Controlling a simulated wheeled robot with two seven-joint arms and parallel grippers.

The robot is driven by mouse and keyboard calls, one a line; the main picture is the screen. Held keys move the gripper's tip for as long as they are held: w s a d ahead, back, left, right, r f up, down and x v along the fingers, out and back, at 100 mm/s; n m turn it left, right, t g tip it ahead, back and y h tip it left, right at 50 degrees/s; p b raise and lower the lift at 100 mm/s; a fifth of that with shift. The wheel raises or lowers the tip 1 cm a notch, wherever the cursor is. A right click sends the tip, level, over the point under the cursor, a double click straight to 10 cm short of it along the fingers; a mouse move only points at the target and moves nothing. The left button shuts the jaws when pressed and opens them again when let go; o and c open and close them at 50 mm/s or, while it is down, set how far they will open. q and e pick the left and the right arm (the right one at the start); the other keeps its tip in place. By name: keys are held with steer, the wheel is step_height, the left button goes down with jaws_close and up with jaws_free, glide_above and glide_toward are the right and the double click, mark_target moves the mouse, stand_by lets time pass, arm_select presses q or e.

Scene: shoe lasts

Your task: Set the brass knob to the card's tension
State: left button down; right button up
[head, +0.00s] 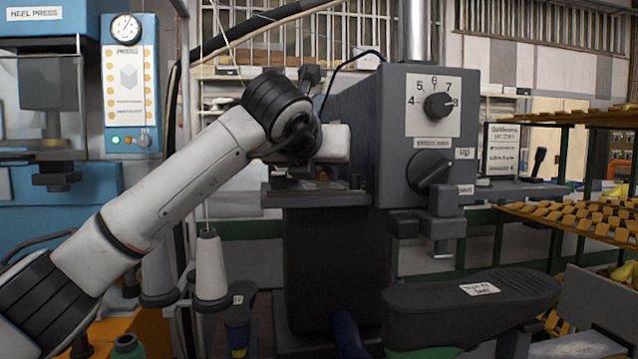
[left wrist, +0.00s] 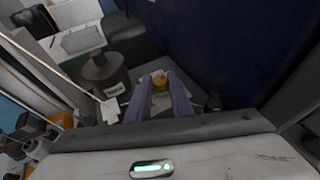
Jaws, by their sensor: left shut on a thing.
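My left gripper (left wrist: 161,95) has two purple fingers, one on each side of the small brass knob (left wrist: 160,79), and is shut on it. In the head view my left arm reaches from the lower left to the left side of the grey machine (head: 350,105); its wrist hides the fingertips and the knob there. The machine's front has a dial plate (head: 420,118) numbered about 4 to 8, with a black pointer knob (head: 439,105). My right gripper is not in view.
A larger black knob (head: 430,170) is below the dial. A black padded arm (head: 425,305) juts out low in front. White thread cones (head: 210,268) stand below my left arm. A lettered sign (head: 503,150) and racks of brown pieces (head: 585,210) are at the right; a blue heel press (head: 130,70) is at the left.

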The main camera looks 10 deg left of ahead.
arm_select(q)
steer(key=shift+d+n+y, duration=0.2)
steer(key=shift+n+y, duration=0.7)
steer(key=shift+y, duration=0.2)
steer(key=c, duration=1.8)
jaws_free()
steer(key=shift+c, duration=0.2)
steer(key=b+v, duration=0.2)
steer(key=v, duration=0.8)
steer(key=shift+s+r, duration=0.1)
steer(key=shift+r, duration=0.05)
